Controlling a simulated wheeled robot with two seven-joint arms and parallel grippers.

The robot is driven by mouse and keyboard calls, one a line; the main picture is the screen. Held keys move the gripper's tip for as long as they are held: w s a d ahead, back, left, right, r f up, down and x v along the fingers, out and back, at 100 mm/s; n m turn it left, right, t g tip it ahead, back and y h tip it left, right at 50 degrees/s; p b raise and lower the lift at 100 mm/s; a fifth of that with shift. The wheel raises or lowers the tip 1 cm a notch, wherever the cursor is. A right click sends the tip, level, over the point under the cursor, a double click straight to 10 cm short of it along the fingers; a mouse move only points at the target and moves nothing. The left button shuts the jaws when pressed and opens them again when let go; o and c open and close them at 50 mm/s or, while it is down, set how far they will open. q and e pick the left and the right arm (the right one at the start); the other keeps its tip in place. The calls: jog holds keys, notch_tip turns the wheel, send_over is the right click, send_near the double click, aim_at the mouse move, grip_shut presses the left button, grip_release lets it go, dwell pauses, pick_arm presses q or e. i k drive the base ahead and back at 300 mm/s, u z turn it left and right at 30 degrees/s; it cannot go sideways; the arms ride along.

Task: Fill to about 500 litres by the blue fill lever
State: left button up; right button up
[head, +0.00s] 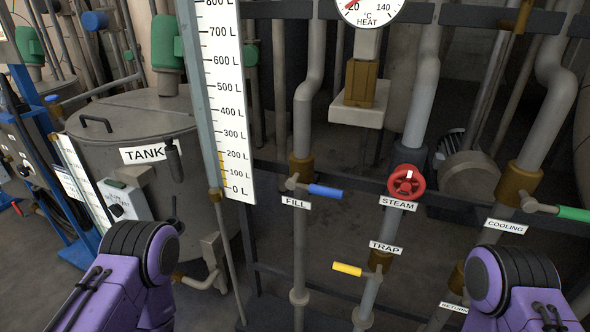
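The blue fill lever (325,191) sits on the vertical FILL pipe, above the FILL label (296,202). Its handle points right, roughly horizontal and across the pipe. The white litre scale (226,100) stands upright left of it, marked from 0 L up to 800 L at the top edge. My purple arms show at the bottom left and bottom right, both apart from the lever. Neither gripper shows.
Right of the lever are the red STEAM wheel (406,182), the yellow TRAP lever (347,268) and the green COOLING lever (573,213). A round HEAT dial (370,8) is above. The grey tank (125,125) stands left. Pipes and dark rails crowd the middle.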

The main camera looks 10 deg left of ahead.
aim_at(291, 183)
jog(key=k, duration=1.3)
jog(key=u, duration=0.6)
jog(key=i, duration=1.5)
jog(key=z, duration=0.55)
